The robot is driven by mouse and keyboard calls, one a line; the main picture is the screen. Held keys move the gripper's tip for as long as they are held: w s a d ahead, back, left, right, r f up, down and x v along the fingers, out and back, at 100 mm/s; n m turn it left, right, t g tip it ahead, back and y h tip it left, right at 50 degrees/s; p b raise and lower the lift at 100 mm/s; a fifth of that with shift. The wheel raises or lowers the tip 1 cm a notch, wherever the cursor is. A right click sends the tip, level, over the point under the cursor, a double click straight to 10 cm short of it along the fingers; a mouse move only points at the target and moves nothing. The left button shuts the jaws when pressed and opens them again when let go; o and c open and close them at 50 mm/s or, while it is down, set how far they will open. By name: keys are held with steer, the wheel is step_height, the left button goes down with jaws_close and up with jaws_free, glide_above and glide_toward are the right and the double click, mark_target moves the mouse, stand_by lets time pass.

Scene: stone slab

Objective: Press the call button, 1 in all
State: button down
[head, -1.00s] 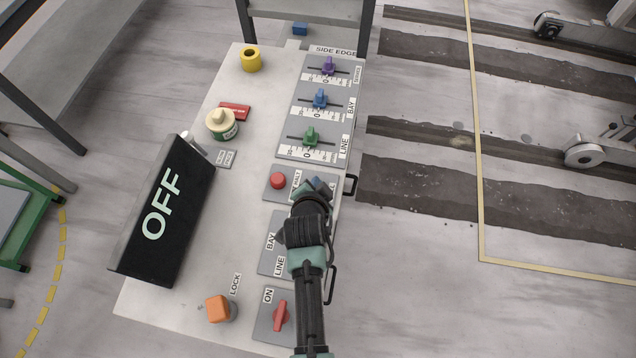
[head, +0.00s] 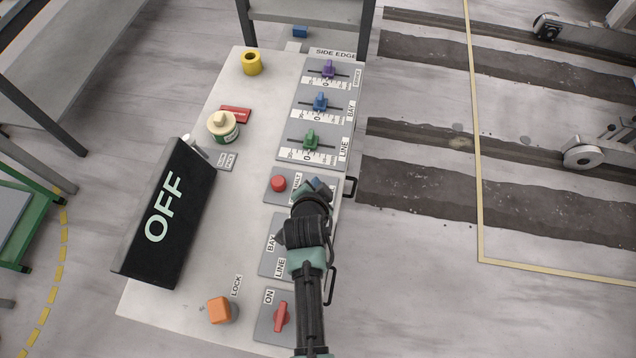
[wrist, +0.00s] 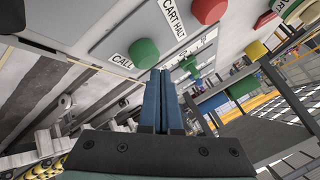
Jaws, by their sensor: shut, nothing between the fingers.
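The call button is the green round button (wrist: 144,53) beside the "CALL" label (wrist: 122,62) in the wrist view. It stands on a grey plate that it shares with a red "CART HALT" button (wrist: 208,10). In the head view my gripper (head: 318,186) hides the green button, while the red button (head: 278,184) shows to its left. My gripper's blue fingers (wrist: 160,74) are shut together and empty. Their tips appear just below and right of the green button in the wrist view; I cannot tell whether they touch it.
Three sliders, purple (head: 328,69), blue (head: 320,101) and green (head: 310,139), lie beyond the button plate. A red ON switch (head: 282,317) and an orange LOCK knob (head: 219,310) are near. A black OFF sign (head: 166,212) stands at left. Handles line the slab's right edge.

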steer(key=shift+r, duration=0.25)
steer(key=shift+r+p, duration=2.15)
steer(key=shift+r, duration=0.3)
